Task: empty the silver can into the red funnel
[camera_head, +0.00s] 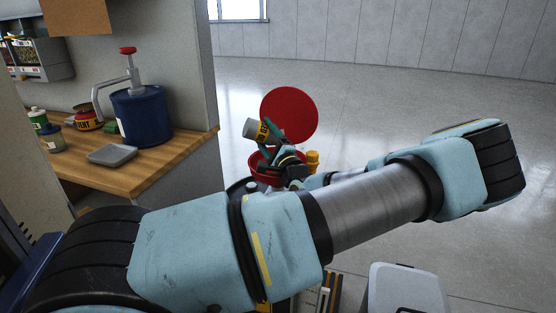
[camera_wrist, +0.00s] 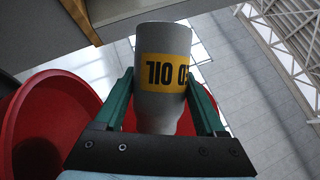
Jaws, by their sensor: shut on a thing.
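The silver can (camera_head: 250,129) with a yellow label is tilted well over in the head view, above the left side of the red funnel (camera_head: 262,168). My gripper (camera_head: 272,143) is shut on the can, gripping its sides. In the wrist view the can (camera_wrist: 162,100) sits between the green fingers, its label lettering "OIL" upside down. A red bowl with a dark hole, apparently the funnel (camera_wrist: 62,105), shows at left, beside the can. A round red lid (camera_head: 289,115) stands raised behind the funnel. The can's opening and any flow are not visible.
A wooden workbench (camera_head: 150,160) at left holds a blue pump container (camera_head: 141,115), a grey tray (camera_head: 112,154) and small containers. A grey wall end (camera_head: 190,75) stands beside it. A yellow object (camera_head: 312,160) is right of the funnel. Open floor lies behind and right.

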